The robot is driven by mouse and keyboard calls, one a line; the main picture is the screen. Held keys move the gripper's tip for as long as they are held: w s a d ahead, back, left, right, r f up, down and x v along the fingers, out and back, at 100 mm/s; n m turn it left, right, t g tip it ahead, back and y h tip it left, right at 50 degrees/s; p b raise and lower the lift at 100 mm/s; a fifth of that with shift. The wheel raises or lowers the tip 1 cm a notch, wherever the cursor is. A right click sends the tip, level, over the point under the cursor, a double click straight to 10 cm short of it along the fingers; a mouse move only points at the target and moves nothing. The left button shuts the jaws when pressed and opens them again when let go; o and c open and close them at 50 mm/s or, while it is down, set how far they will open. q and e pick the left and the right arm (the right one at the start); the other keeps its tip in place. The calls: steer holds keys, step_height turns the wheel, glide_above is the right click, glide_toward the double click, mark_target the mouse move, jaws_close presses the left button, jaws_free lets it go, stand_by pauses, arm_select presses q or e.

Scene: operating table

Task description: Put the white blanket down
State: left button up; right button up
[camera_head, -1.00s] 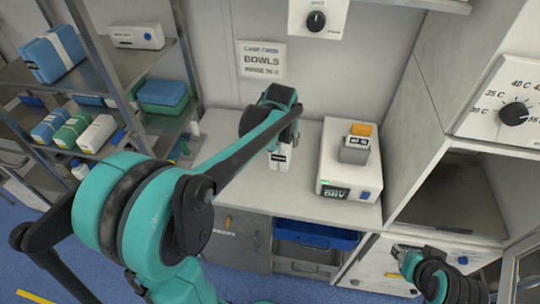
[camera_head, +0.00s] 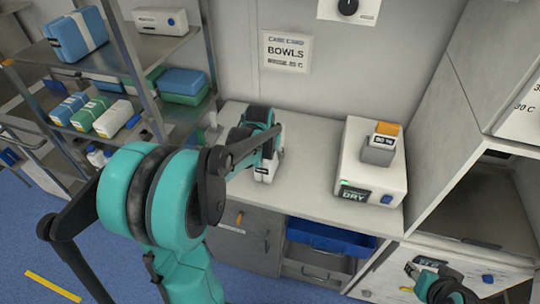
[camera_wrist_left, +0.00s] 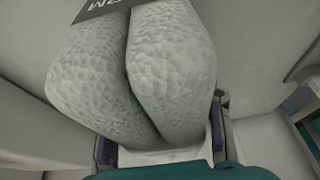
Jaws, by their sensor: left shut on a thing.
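The white blanket (camera_wrist_left: 135,75) is a pale grey-white quilted bundle with a dark label, folded with a deep crease, in the left wrist view. In the head view a small part of it (camera_head: 270,166) shows under my left gripper (camera_head: 268,152), over the left part of the counter. My left gripper is shut on the blanket, with its fingers on both sides of it in the left wrist view. Whether the blanket touches the counter is hard to tell. My right gripper (camera_head: 412,271) is at the lower right, in front of the cabinet; its fingers are too small to read.
A white box marked DRY (camera_head: 370,175) stands on the counter (camera_head: 308,185) to the right of the blanket. A blue open drawer (camera_head: 330,235) is below. A metal shelf rack with packs (camera_head: 75,38) is at the left. An open cabinet compartment (camera_head: 490,200) is at the right.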

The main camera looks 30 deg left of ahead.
arm_select(q)
steer(key=shift+r, duration=0.1)
steer(key=o, duration=1.4)
steer(key=shift+r, duration=0.2)
steer(key=p+v, duration=0.4)
steer(key=v, duration=0.7)
steer(key=shift+s+d+r, duration=0.1)
steer(key=shift+s+r, duration=0.05)
steer(key=shift+s, duration=0.1)
steer(key=s+d+m+t, duration=0.1)
steer(key=s+d, duration=0.3)
steer(key=s, duration=0.1)
steer(key=s+d+m+t, duration=0.1)
steer(key=s+d, duration=0.3)
steer(key=d, duration=0.1)
steer(key=s+d+f+t+h, duration=0.1)
steer(key=s+d, duration=0.4)
steer(key=shift+s+d+m, duration=0.2)
steer(key=shift+s+m, duration=0.1)
steer(key=shift+m, duration=0.1)
